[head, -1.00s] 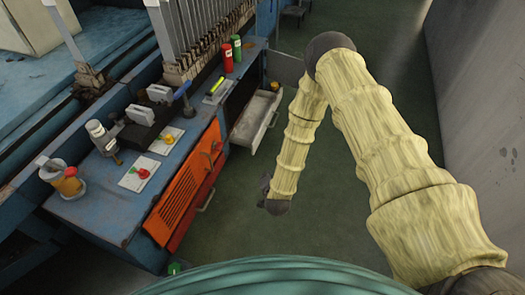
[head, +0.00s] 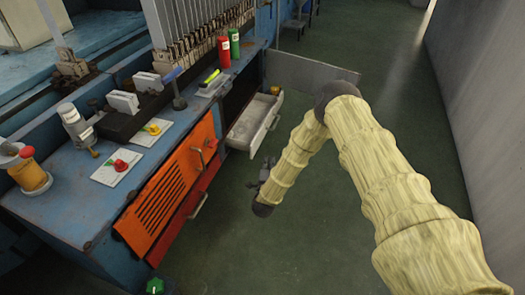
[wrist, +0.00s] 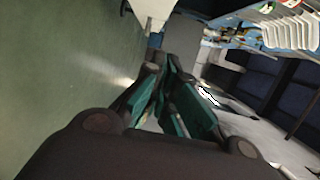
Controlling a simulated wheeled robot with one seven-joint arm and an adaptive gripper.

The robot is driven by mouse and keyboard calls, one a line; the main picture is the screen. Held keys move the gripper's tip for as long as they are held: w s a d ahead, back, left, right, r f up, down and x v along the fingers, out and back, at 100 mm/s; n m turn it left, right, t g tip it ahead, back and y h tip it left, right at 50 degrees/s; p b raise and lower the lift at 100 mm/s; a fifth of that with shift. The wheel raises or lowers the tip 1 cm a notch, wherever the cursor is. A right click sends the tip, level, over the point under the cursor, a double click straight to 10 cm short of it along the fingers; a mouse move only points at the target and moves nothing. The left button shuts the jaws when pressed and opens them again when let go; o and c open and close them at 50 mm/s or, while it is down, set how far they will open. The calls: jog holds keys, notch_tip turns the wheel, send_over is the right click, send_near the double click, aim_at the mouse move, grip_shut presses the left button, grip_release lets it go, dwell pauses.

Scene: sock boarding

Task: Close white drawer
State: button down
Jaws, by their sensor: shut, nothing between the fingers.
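The white drawer (head: 256,121) is pulled out from the blue workbench, and its inside is visible from above in the head view. Its handle is on the front face. A pale block at the top of the wrist view (wrist: 152,12) looks like part of this drawer. My gripper (head: 268,164) is low over the floor, in front of and below the drawer, apart from it. In the wrist view its dark and teal fingers (wrist: 168,66) are together with nothing between them.
Left of the drawer are an orange vented door (head: 172,190) and a red panel with a handle. The blue workbench (head: 65,210) carries red and green bottles, cards and tools. A grey open door panel (head: 310,75) stands behind the drawer. Green floor is clear to the right.

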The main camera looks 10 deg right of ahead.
jog(key=w+b, duration=0.7)
jog(key=w, duration=0.4)
jog(key=shift+w, duration=0.35)
